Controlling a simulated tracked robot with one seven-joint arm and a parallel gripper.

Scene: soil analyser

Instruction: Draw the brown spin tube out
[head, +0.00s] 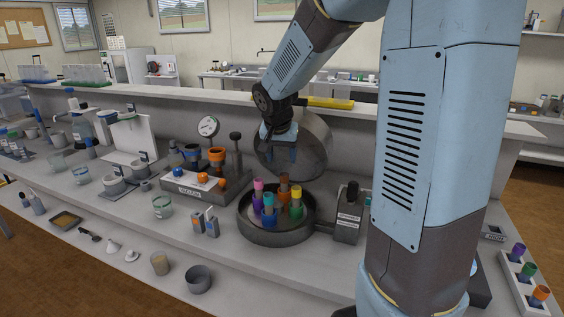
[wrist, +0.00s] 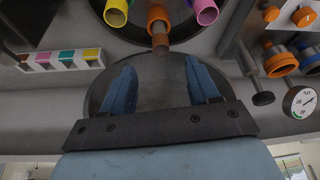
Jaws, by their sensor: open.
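The brown spin tube (head: 284,179) stands in the round grey centrifuge (head: 262,236), behind an orange tube (head: 284,196). Pink, yellow, teal and green tubes stand around it. In the wrist view, the brown tube (wrist: 161,43) shows at the top centre, just below the orange one (wrist: 157,14), with yellow and pink rims to either side. My gripper (head: 280,160) is open and empty, above and behind the brown tube, in front of the raised round lid (head: 315,150). In the wrist view, its blue fingers (wrist: 160,68) are spread, apart from the tube.
A block with orange and blue caps (head: 190,190) and a dial gauge (head: 208,126) stand left of the centrifuge. A small rack with coloured labels (wrist: 62,60) shows left in the wrist view. The bench front has clear patches.

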